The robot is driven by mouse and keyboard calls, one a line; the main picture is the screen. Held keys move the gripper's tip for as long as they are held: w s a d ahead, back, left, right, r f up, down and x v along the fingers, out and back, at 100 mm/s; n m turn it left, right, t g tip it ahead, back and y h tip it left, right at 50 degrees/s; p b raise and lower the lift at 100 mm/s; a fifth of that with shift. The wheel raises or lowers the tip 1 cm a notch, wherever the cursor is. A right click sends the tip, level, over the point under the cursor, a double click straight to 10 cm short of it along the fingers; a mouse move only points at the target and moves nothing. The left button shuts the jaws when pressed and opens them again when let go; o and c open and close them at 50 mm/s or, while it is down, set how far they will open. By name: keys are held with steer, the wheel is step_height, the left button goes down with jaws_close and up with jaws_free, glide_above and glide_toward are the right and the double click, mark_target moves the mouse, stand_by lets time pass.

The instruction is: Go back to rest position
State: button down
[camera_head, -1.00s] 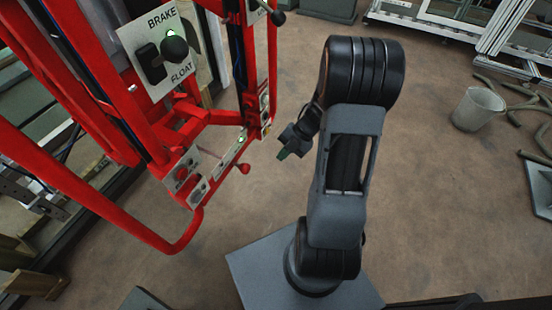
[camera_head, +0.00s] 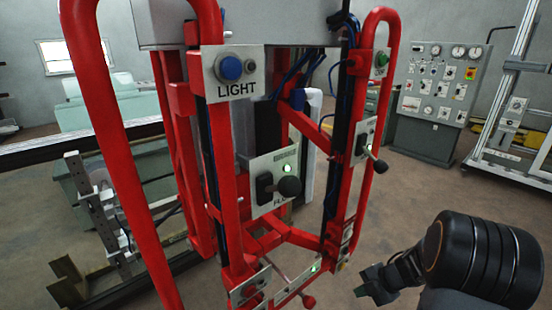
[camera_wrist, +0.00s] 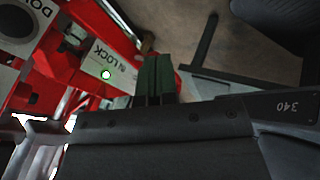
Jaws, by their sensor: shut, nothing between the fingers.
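My gripper (camera_head: 372,287) shows at the lower right of the head view, at the end of my black and grey arm, clear of the red frame (camera_head: 225,185). In the wrist view my gripper's dark green fingers (camera_wrist: 154,78) are shut together and empty. The frame's lock panel with a lit green lamp (camera_wrist: 105,74) lies left of the fingers there, with a visible gap in the picture. A white panel with a dark round button (camera_wrist: 15,22) is at the upper left.
The frame carries a LIGHT panel with a blue button (camera_head: 230,69) and a lever panel (camera_head: 276,183). A grey control cabinet (camera_head: 435,100) stands at the back right. Brown floor (camera_head: 400,215) is open between the frame and the cabinet.

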steer(key=w+d+r+m+t+h, duration=0.2)
steer(key=w+d+m+t+h, duration=0.2)
steer(key=d+m, duration=0.2)
steer(key=s+d+r+m+g+h+p, duration=0.1)
steer(key=s+d+r+m+h+p, duration=0.2)
steer(key=r+m+h, duration=0.5)
steer(key=s+a+r+m+g+y+p, duration=0.1)
steer(key=s+a+r+m+y+p, duration=0.2)
steer(key=s+a+r, duration=0.3)
steer(key=s+a+r+m+g+y+p, duration=0.1)
steer(key=s+a+r+m+y+p, duration=0.2)
steer(key=a+r, duration=0.8)
steer(key=s+a+m+p, duration=0.2)
steer(key=s+m, duration=0.1)
steer(key=shift+a+r, duration=0.3)
